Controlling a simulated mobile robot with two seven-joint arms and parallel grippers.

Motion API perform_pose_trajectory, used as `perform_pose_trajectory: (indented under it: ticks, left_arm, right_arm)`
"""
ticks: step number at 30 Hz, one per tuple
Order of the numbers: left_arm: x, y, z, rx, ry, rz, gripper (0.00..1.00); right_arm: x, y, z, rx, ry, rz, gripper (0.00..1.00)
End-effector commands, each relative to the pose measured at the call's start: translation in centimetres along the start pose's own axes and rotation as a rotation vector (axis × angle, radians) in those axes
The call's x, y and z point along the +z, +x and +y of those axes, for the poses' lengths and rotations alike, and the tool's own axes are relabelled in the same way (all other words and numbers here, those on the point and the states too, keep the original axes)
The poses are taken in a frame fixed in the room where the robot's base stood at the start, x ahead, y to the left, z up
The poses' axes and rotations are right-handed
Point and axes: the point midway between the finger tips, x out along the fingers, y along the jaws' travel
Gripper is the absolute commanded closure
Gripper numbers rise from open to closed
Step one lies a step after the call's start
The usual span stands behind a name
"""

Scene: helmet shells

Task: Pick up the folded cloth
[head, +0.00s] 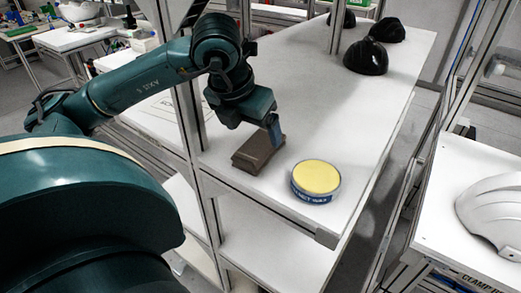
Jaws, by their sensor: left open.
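The folded cloth (256,153) is a flat brown block lying on the white table top, near its front edge. My left gripper (274,135) points down at the cloth's far right end, with a blue-grey finger overlapping that end in the picture. I cannot tell whether the finger touches the cloth. The left gripper is open, and nothing shows held in it. My right gripper is not in view.
A round tin with a yellow top (317,177) stands close to the right of the cloth. Black helmet shells (366,56) sit at the table's far end. A metal frame post (190,118) rises left of the cloth. A white shell (494,212) lies on another table at right. The mid-table is clear.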

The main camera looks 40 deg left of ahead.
Motion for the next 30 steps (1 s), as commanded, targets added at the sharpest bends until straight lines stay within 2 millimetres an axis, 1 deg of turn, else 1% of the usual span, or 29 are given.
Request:
perform_pose_trajectory:
  ticks: [1,5,8,12,15,18,23,26,30]
  left_arm:
    - [-0.1,0.5,0.0,0.000,0.000,0.002,0.15]
    - [0.0,1.2,0.0,-0.001,0.000,0.002,0.15]
    - [0.0,2.4,0.0,0.000,0.000,0.005,0.15]
    - [0.0,4.6,0.0,-0.002,0.001,0.004,0.15]
    - [0.1,5.7,0.0,-0.002,0.000,0.003,0.15]
    - [0.1,6.0,0.0,-0.002,0.001,0.000,0.15]
    - [0.1,6.1,0.0,-0.002,0.002,0.000,0.15]
    - [0.1,6.0,0.0,-0.002,0.002,-0.001,0.21]
    - [0.1,6.0,0.0,-0.002,0.002,0.000,0.33]
  right_arm:
    - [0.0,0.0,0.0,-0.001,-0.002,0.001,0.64]
    - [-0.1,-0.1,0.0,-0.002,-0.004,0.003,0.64]
    - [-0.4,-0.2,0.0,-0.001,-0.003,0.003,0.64]
    - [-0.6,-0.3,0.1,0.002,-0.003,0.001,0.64]
    - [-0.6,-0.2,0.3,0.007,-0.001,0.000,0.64]
    - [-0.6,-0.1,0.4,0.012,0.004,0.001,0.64]
    - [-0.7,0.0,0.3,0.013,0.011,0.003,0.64]
    - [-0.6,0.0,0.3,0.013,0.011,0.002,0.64]
    - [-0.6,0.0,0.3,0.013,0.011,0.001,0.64]
